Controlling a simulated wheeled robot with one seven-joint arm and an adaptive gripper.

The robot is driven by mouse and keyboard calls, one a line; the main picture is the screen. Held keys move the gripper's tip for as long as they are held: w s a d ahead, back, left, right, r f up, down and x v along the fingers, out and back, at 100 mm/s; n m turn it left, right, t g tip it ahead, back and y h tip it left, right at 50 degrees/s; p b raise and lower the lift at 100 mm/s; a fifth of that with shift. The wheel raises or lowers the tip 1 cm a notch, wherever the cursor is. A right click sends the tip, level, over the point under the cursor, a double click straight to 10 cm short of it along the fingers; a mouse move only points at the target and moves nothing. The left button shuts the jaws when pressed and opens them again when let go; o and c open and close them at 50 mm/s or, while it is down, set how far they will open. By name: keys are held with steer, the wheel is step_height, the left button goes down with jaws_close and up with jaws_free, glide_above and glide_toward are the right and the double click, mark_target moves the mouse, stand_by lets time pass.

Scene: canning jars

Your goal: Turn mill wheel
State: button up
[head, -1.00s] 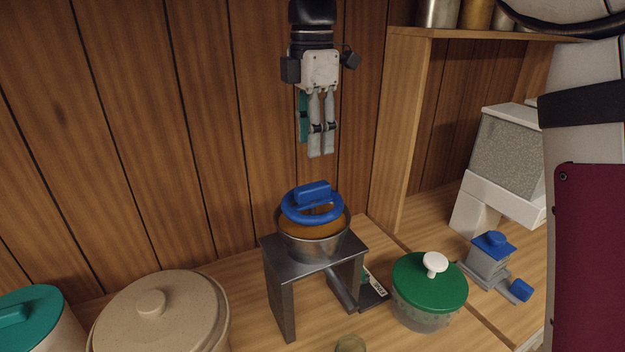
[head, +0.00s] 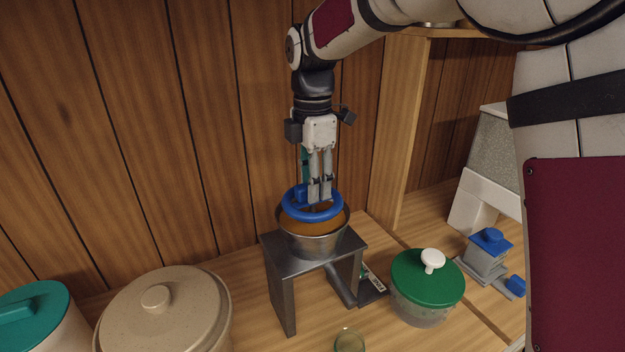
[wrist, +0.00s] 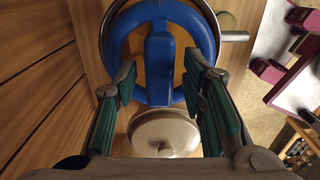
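The mill wheel (head: 312,215) is a blue ring with a raised blue bar across it. It lies on top of a metal bowl (head: 318,245) holding something orange-brown, set on a dark metal stand (head: 283,290). My gripper (head: 320,192) points straight down, with its fingertips at the wheel in the head view. In the wrist view the teal-padded fingers (wrist: 162,75) are apart, one on each side of the blue bar (wrist: 158,65). The fingers hide part of the bar in the head view, and I cannot tell whether they touch the wheel.
A beige lidded pot (head: 165,310) and a teal-lidded container (head: 35,320) stand to the left. A green-lidded jar (head: 427,285) and a small grey device with a blue top (head: 488,255) stand to the right. A wooden wall (head: 150,130) is close behind. A shelf post (head: 402,130) rises right of my gripper.

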jaws_close()
